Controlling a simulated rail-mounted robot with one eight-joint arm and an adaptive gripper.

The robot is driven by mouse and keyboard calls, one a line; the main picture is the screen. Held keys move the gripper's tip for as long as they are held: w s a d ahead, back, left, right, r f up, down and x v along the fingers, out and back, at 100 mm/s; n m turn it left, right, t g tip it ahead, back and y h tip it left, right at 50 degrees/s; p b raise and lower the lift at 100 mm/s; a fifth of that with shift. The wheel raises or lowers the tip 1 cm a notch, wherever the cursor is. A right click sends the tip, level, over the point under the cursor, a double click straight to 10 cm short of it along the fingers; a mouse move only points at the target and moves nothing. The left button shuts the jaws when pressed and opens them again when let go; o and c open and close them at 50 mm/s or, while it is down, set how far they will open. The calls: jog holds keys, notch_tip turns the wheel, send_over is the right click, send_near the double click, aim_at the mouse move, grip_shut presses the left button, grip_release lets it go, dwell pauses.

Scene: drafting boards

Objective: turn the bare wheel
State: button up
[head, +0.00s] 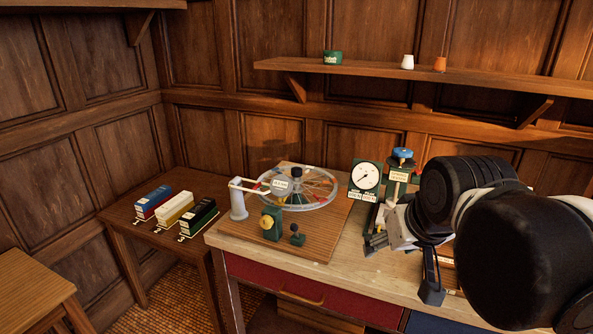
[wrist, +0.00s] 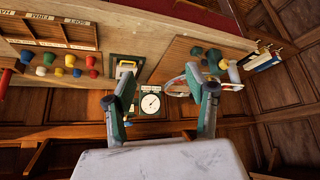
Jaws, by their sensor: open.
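The wheel (head: 322,203) lies flat on a wooden board, with a pale rim, thin spokes, a dark central hub and some coloured patches. A small white tag (head: 281,185) with lettering too small to read shows at its near left. In the wrist view, part of the wheel's pale rim (wrist: 174,82) shows beside the right finger, which hides some of it. My gripper (head: 403,264) is to the right of the wheel, over the bench and apart from it. In the wrist view my gripper (wrist: 168,84) has its fingers spread, with nothing between them.
A white post (head: 238,205), a green block with a yellow face (head: 270,224) and a small green knob (head: 297,236) stand along the wheel's near side. A white dial gauge (head: 366,176) and a blue-topped device (head: 402,165) stand to its right. Boxes (head: 175,214) sit on the left table.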

jog(key=w+a+r+n+p, duration=0.1)
jog(key=w+r, duration=0.3)
jog(key=w, duration=0.3)
jog(key=w+a+r, duration=0.1)
jog(key=w+r, duration=0.2)
jog(key=w, duration=0.3)
jog(key=n+g+y+p, duration=0.1)
jog(key=n+g+p, duration=0.2)
send_over(296, 168)
jog(key=s+d, duration=0.2)
jog(key=s, duration=0.3)
notch_tip(296, 168, down, 6)
jog(key=f, duration=0.1)
jog(key=x, duration=0.8)
jog(key=w+p+x, duration=0.1)
jog(key=x, duration=0.4)
jog(key=shift+a+r, duration=0.15)
jog(key=shift+a, duration=0.15)
grip_shut()
